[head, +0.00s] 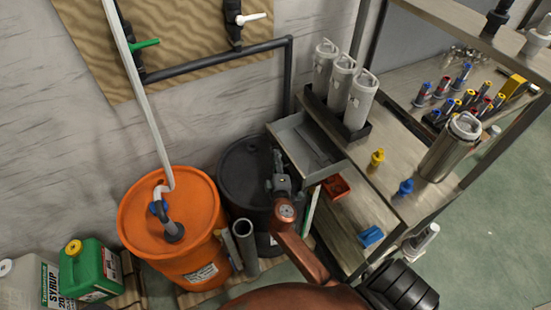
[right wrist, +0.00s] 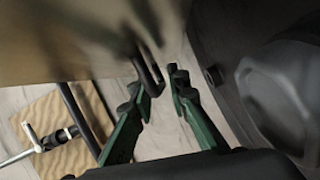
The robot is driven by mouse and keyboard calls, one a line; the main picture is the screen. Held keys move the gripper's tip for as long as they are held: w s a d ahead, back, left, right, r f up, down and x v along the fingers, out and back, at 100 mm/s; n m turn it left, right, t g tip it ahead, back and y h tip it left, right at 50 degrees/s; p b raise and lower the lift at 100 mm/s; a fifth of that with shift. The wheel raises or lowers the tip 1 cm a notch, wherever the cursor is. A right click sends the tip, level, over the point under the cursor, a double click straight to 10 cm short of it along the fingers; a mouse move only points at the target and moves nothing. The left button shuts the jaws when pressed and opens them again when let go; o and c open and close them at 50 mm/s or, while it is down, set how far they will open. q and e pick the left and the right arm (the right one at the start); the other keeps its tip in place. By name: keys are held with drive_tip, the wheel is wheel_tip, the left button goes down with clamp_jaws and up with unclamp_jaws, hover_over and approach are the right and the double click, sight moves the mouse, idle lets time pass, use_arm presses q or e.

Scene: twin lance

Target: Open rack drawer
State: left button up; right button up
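The rack (head: 407,205) stands at the right of the head view. A grey open-topped drawer (head: 281,127) sits at its left end, with part of its inside showing. My right gripper (head: 279,166) is low beside the drawer's front side, with my arm coming up from below. In the right wrist view the two green fingers (right wrist: 165,82) point at a beige panel (right wrist: 75,38). A dark handle-like bar (right wrist: 150,76) lies by the left fingertip. A narrow light gap shows between this bar and the right fingertip. My left gripper is not in view.
An orange drum (head: 172,262) and a black drum (head: 240,165) stand left of the rack, close to my right gripper. A grey pipe (head: 245,245) stands between them. Several white canisters (head: 342,78) stand behind.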

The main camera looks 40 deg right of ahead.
drive_tip(key=shift+o, duration=0.8)
drive_tip(key=shift+a, duration=0.2)
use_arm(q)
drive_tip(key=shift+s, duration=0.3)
use_arm(e)
drive_tip(key=v, duration=1.1)
drive_tip(key=shift+s+a, duration=0.1)
drive_tip(key=shift+s, duration=0.3)
drive_tip(key=shift+a, duration=0.1)
